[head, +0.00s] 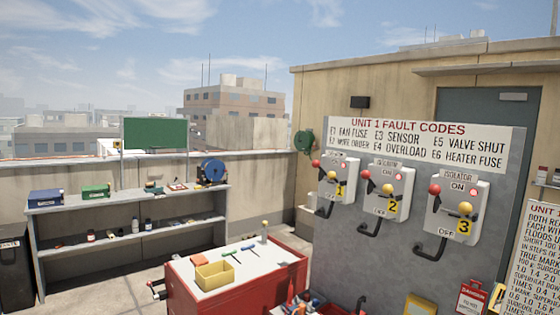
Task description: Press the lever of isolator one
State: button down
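Isolator one (345,187) is a pale grey box with a yellow "1" tag, leftmost of three on the grey panel in the head view. A red ball (316,163) is at its upper left and a yellow ball (332,174) is on its front. A black bent handle (324,209) hangs below it. I cannot tell which of these is the lever. Isolator two (390,190) and isolator three (458,210) stand to its right with similar balls and handles. My gripper is not in view.
A red cabinet (212,303) with a yellow tray (215,276) on its top stands in front, left of the panel (345,262). A shelf unit (70,206) is at the left. A danger sign (470,298) is at lower right. Floor shows between shelf and cabinet.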

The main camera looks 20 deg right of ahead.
aim_at(316, 163)
jog(key=i, duration=0.75)
jog(key=i+z, duration=0.1)
jog(key=i, duration=0.7)
jog(key=i+j, duration=0.15)
jog(key=i, duration=0.6)
jog(key=i+j+z, duration=0.15)
jog(key=i+z, duration=0.25)
jog(key=i, duration=0.15)
jog(key=i+j+z, duration=0.25)
jog(key=i+z, duration=0.15)
jog(key=i, duration=0.1)
